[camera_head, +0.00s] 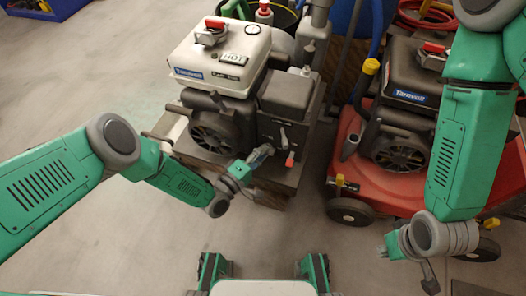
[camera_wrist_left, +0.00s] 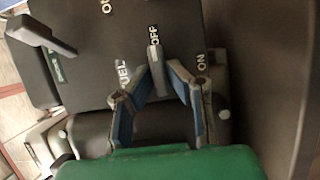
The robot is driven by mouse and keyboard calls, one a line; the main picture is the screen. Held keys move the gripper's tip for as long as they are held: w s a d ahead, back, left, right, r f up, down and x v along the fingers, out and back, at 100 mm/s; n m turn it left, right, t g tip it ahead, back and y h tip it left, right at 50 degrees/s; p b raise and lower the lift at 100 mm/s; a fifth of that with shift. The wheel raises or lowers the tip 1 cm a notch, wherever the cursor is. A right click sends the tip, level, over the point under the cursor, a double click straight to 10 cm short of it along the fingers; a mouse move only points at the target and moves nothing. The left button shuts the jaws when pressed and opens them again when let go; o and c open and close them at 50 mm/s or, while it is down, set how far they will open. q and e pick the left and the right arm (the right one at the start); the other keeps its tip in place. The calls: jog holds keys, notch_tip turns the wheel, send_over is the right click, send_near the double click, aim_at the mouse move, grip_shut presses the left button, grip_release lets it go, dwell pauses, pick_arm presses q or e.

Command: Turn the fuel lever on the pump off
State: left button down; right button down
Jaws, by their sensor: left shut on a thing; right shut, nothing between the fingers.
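The pump (camera_head: 217,58) has a white tank and a black engine and stands in the middle of the head view. In the left wrist view the grey fuel lever (camera_wrist_left: 157,72) sticks up from a dark panel, between the words FUEL and OFF, with ON to the right. My left gripper (camera_head: 262,154) reaches the front of the engine; its blue-padded fingers (camera_wrist_left: 160,73) are closed around the lever in the wrist view. They hide part of its base. My right gripper (camera_head: 389,249) is shut and empty, low at the right, apart from the machines.
An orange-tipped lever (camera_head: 290,159) sits just right of my left gripper. A dark lever (camera_wrist_left: 42,34) stands at the upper left of the wrist view. A red wheeled machine (camera_head: 385,183) stands to the right. Floor in front is clear.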

pick_arm(q)
jog(key=shift+s+a+f, duration=0.1)
jog(key=shift+s+f, duration=0.2)
jog(key=shift+f, duration=0.05)
jog(key=c, duration=1.6)
grip_release()
jog(key=shift+w+r, duration=0.1)
jog(key=shift+w, duration=0.05)
jog(key=v, duration=1.2)
